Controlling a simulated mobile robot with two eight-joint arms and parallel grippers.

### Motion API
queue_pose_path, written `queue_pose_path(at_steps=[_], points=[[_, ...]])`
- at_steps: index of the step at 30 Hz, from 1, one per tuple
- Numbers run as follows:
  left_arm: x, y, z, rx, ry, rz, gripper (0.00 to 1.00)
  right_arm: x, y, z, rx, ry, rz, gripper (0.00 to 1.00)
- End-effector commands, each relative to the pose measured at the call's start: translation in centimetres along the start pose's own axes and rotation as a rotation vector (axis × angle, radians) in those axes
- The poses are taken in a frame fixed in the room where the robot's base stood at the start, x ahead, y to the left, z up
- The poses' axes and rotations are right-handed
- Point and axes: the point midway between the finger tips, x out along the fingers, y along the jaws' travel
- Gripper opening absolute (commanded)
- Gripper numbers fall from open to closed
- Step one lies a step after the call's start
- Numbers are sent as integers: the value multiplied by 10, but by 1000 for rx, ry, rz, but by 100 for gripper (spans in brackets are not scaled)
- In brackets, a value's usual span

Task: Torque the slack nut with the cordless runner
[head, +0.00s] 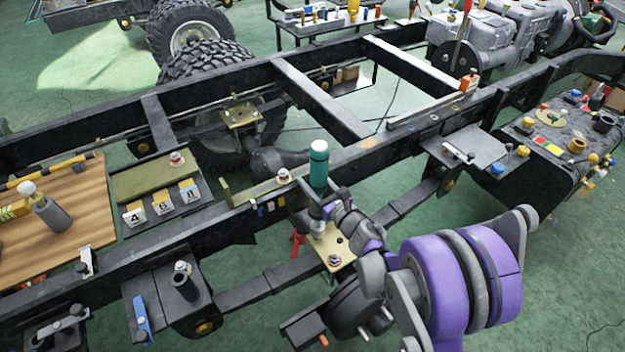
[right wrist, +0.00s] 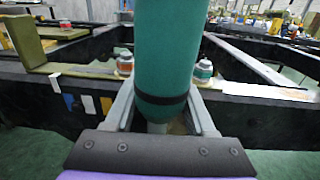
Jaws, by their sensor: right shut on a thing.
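My right gripper (head: 318,207) is shut on an upright green cylindrical tool with a dark band, which looks like the cordless runner (head: 319,165). The runner also fills the middle of the right wrist view (right wrist: 167,50), between my right gripper's fingers (right wrist: 161,108). Its lower end is partly hidden by the gripper, above or at a cream plate (head: 341,243). Other red-marked nuts sit on the rail bracket (head: 283,177) and the olive block (head: 176,158). I cannot tell which nut is slack. My left gripper is not in view.
The dark chassis rail (head: 380,148) runs diagonally just behind the runner. Numbered cards (head: 163,201) lie on a tray at left, beside a wooden board (head: 85,215). A dark box with knobs (head: 560,140) stands at right. Green floor is open at lower right.

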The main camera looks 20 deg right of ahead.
Motion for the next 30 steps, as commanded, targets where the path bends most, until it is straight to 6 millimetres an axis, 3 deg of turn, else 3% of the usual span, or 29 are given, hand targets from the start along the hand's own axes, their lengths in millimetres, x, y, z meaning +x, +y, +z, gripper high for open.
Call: queue_pose_path(at_steps=[30], points=[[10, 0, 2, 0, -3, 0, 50, 0, 0, -11, 1, -1, 1, 0]])
